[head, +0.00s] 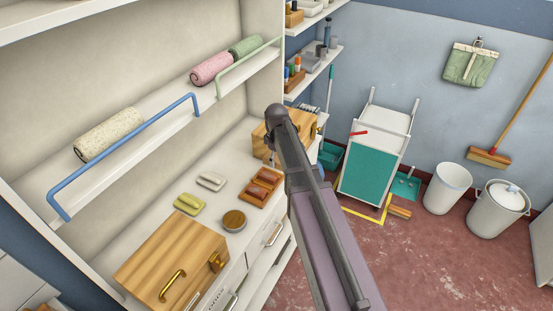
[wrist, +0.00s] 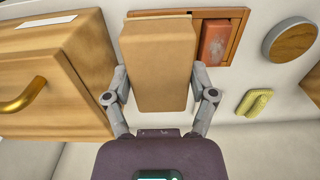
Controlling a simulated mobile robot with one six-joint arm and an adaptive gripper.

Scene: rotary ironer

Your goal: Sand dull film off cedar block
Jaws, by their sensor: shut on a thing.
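My gripper (wrist: 158,76) is shut on a tan, sand-coloured block (wrist: 155,60), its fingers pressed on both sides. The block covers part of a brown wooden tray (wrist: 240,18) in the wrist view; whether it touches anything beneath cannot be told. A reddish block (wrist: 214,42) with a paler, dull patch lies in the tray's uncovered compartment and looks like cedar. In the head view, the tray (head: 244,194) lies on the white counter with reddish pieces (head: 268,177) in it. My gripper is hidden behind my arm there.
A round dark-topped disc (head: 234,220), a yellow-green pad (head: 190,203) and a pale pad (head: 211,181) lie near the tray. Wooden boxes (head: 172,258) (head: 272,140) flank this area. A shelf with a blue rail (head: 130,150) and rolled towels (head: 110,135) overhangs the counter.

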